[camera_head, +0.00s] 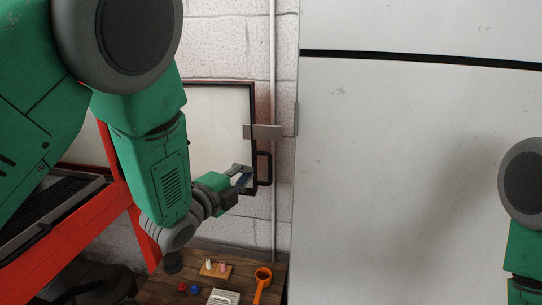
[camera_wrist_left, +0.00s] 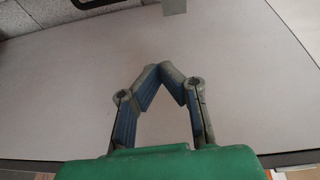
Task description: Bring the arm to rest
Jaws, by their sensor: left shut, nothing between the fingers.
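My left arm comes in from the left, bent down at the elbow and reaching right. My left gripper (camera_head: 243,178) is shut and empty, in front of the framed white panel (camera_head: 212,125) and close to its black handle (camera_head: 264,168). In the left wrist view the fingertips of the gripper (camera_wrist_left: 160,72) meet, with the pale panel (camera_wrist_left: 235,70) behind them. I cannot tell whether the gripper touches the handle. Part of my right arm shows at the right edge; its gripper is out of view.
A red frame (camera_head: 72,245) stands at the left below my arm. A wooden table (camera_head: 160,290) lies below, with an orange cup-like tool (camera_head: 263,274), a small wooden block with pegs (camera_head: 216,269) and a pale ribbed part (camera_head: 223,297). A large white panel (camera_head: 400,180) fills the right.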

